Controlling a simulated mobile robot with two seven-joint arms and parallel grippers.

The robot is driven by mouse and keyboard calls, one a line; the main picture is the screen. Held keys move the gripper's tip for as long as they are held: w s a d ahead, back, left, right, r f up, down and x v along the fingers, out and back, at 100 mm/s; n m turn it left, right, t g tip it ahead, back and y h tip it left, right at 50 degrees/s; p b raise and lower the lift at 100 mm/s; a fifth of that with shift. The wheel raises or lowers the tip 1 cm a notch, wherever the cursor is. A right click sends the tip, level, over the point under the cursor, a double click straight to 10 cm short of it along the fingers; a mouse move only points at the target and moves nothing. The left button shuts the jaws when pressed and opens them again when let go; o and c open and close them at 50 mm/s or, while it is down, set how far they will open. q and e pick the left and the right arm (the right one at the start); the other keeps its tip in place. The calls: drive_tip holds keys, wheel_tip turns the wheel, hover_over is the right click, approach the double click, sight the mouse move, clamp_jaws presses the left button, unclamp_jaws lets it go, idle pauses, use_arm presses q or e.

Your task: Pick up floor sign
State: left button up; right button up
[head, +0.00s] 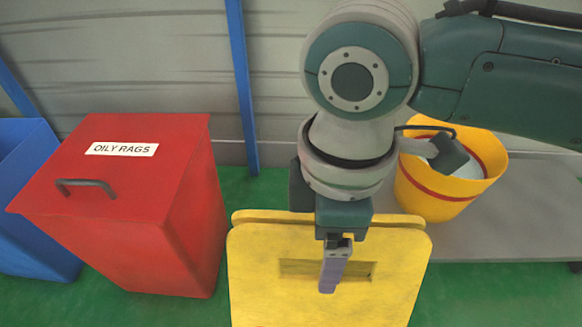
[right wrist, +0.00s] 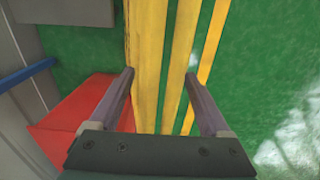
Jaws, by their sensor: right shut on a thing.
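The yellow floor sign (head: 265,295) stands upright in the lower middle of the head view, with two panels close together and a slot near the top of the front panel. My right gripper (head: 335,277) reaches down over its top edge, with one finger in front of the slot. In the right wrist view the yellow panels of the sign (right wrist: 179,50) run between the two fingers of my right gripper (right wrist: 160,78), which is shut on the sign. The sign's lower part is cut off in the head view. My left gripper is not in view.
A red bin (head: 140,190) labelled OILY RAGS stands left of the sign, with a blue bin (head: 35,220) beyond it. A yellow bucket (head: 430,200) stands on a grey surface (head: 530,215) at the right. Green floor (head: 255,190) shows between bin and sign. A grey wall is behind.

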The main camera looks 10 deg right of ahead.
clamp_jaws()
drive_tip(key=shift+r, duration=0.1)
idle(0.4)
